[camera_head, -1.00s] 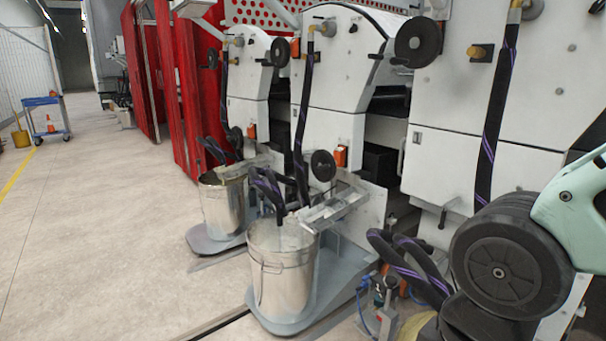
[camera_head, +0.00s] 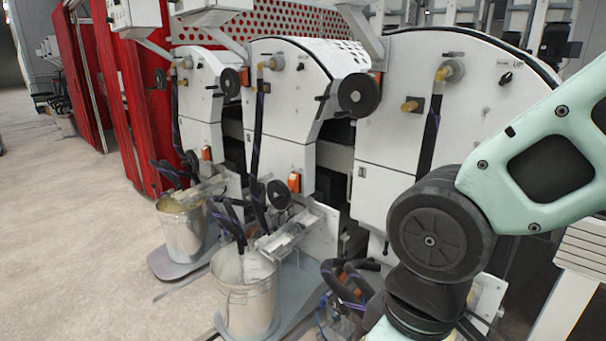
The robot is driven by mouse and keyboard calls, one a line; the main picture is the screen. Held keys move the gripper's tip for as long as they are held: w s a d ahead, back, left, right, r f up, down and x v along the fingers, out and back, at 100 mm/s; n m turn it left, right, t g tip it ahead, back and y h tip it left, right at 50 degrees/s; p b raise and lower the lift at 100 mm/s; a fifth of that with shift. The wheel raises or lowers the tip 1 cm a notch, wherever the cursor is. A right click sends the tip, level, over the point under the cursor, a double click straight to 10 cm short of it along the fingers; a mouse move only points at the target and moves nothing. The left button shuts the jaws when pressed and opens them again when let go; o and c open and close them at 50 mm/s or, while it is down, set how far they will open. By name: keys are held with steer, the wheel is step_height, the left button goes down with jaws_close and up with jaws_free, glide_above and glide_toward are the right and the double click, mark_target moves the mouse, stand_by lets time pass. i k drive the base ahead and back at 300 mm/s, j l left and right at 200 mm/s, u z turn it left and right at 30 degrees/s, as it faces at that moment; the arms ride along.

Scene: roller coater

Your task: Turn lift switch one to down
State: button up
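A small black rotary switch (camera_head: 505,79) sits on the upper white face of the nearest coater unit (camera_head: 465,105). Small marks are printed beside it, too small to read. The switch looks tilted to one side. A similar small dark knob (camera_head: 300,66) shows on the middle unit. I cannot tell from the labels which one is lift switch one. My mint-green arm with its black joint stands at the right, in front of the nearest unit's lower right part. My gripper is outside the view.
Metal buckets (camera_head: 246,295) stand on grey bases in front of the units, with black hoses (camera_head: 349,288) running to them. A round black handwheel (camera_head: 359,95) sticks out from the middle unit. The floor (camera_head: 70,230) at left is clear.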

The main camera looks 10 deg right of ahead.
mark_target(506, 78)
steer(key=l+z, duration=0.7)
